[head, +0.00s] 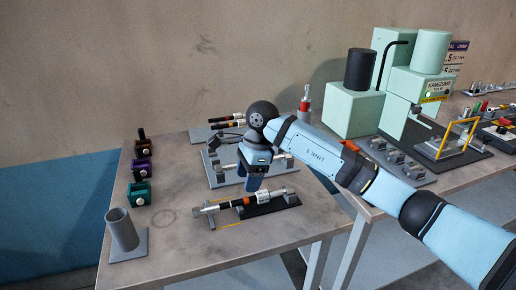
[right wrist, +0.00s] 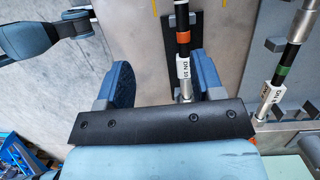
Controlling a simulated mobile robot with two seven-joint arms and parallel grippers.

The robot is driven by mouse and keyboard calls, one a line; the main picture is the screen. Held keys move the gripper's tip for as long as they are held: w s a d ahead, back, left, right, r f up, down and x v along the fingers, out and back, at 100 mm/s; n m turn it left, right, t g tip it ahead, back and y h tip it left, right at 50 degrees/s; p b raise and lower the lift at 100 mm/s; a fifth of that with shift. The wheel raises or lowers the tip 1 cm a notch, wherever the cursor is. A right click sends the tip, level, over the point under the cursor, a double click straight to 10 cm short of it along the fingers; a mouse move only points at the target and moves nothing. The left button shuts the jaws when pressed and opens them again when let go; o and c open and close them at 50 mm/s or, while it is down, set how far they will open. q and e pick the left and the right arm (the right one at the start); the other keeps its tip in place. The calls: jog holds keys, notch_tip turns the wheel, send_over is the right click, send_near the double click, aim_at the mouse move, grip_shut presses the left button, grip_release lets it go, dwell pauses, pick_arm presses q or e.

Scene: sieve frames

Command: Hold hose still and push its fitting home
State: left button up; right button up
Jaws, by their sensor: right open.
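A hose with an orange band (head: 238,203) lies along the front of the table, in a low holder with a dark base plate (head: 262,210). Its silver-white fitting (head: 268,197) is at the right end of the black part. My right gripper (head: 256,188) points down just above this hose. In the right wrist view the orange-banded hose (right wrist: 183,39) and its white DN 10 label (right wrist: 184,69) show between the two blue-padded fingers (right wrist: 165,85). How far the fitting is seated is too small to tell.
Behind lies another hose holder plate (head: 212,171); the wrist view shows a green-banded hose (right wrist: 282,72) beside. A grey cup (head: 122,229) and coloured blocks (head: 140,193) stand at left. A mint-green machine (head: 352,108) stands at the back right.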

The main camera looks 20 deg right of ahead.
aim_at(262, 193)
jog(key=w+d+r+h, duration=0.3)
jog(key=d+r, duration=0.1)
jog(key=d, duration=0.1)
jog(key=shift+t, duration=0.3)
jog(key=f, duration=1.3)
jog(key=shift+s+a+f+p, duration=0.1)
jog(key=shift+a+f+p, duration=0.1)
jog(key=shift+f+p, duration=0.15)
grip_shut()
dwell(0.4)
